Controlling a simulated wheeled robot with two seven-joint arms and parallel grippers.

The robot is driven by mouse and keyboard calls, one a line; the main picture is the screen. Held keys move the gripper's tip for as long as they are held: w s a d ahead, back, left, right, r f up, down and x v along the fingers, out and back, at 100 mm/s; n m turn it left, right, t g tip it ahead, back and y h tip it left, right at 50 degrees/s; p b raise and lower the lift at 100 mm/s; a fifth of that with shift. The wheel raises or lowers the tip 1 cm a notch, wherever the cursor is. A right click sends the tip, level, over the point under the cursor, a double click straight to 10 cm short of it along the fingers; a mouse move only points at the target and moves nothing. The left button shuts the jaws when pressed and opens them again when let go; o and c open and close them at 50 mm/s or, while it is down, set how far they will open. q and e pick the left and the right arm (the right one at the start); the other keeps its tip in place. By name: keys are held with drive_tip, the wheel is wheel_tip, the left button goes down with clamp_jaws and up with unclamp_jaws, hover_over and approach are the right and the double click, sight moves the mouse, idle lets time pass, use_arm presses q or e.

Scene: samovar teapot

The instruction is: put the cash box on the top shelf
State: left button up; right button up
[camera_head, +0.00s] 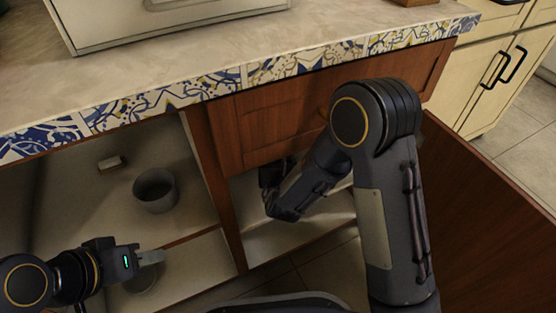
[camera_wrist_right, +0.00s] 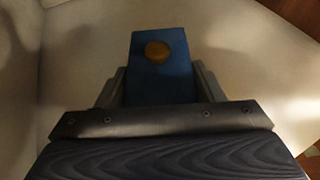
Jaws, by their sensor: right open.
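A blue box with a round orange-gold knob or disc, likely the cash box (camera_wrist_right: 160,84), lies between the fingers of my right gripper (camera_wrist_right: 160,90) in the right wrist view. The fingers stand open on either side of it. In the head view, my right arm reaches into the cabinet under the wooden drawer front, and the box and right fingertips are hidden there. My left gripper (camera_head: 151,258) is at the lower left, in front of the open left compartment; whether its fingers are apart is unclear. An upper shelf (camera_head: 115,205) shows in that compartment.
A grey pot (camera_head: 155,190) and a small pale block (camera_head: 112,163) are on the upper shelf. A glass-like vessel (camera_head: 141,281) is below. The tiled counter edge (camera_head: 210,85) overhangs. An open wooden door (camera_head: 485,215) stands right of my right arm.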

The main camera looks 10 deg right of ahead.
drive_tip(key=o, duration=0.4)
